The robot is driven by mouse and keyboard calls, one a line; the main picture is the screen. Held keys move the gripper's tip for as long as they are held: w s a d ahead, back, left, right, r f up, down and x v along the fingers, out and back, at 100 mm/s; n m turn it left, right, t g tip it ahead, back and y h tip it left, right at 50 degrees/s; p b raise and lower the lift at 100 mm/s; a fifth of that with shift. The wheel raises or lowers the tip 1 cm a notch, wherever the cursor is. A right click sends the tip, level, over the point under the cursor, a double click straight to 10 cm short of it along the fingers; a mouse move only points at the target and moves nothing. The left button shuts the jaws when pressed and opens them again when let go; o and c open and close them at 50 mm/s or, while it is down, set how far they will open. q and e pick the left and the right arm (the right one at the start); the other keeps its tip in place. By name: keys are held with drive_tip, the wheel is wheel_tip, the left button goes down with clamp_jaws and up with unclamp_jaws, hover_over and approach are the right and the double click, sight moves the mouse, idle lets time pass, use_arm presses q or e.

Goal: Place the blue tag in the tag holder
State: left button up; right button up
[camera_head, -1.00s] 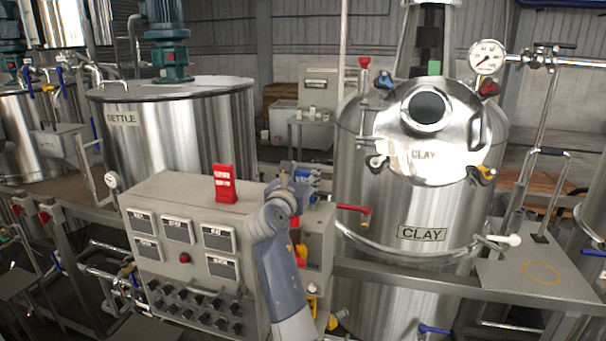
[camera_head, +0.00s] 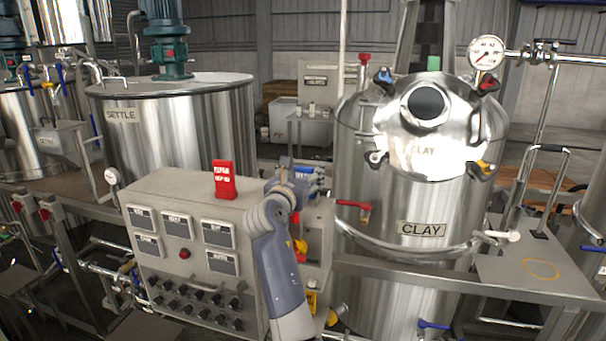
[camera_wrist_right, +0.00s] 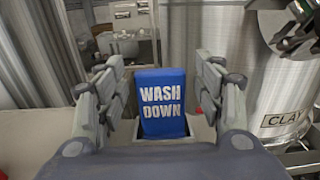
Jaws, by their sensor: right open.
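The blue tag (camera_wrist_right: 161,103), with white "WASH DOWN" lettering, stands upright in the right wrist view. My right gripper (camera_wrist_right: 160,76) is open, with one finger on each side of the tag and visible gaps between. In the head view my right gripper (camera_head: 314,182) is just right of the control box, and a little blue of the tag (camera_head: 303,172) shows behind it. The tag's lower end sits by a pale rim, and whether this is a holder I cannot tell. My left gripper is not in view.
A red tag (camera_head: 224,180) stands on top of the grey control box (camera_head: 170,185). The steel CLAY tank (camera_head: 385,215) is close on the right, with a red-handled valve (camera_head: 352,206) jutting out. The SETTLE tank (camera_head: 190,130) stands behind the box.

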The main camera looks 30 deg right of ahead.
drive_tip(key=b+v, duration=0.2)
drive_tip(key=v, duration=0.9)
drive_tip(key=shift+a+r+b, duration=0.15)
drive_tip(key=shift+a+b, duration=0.1)
drive_tip(key=shift+b, duration=0.1)
drive_tip(key=shift+s, duration=0.2)
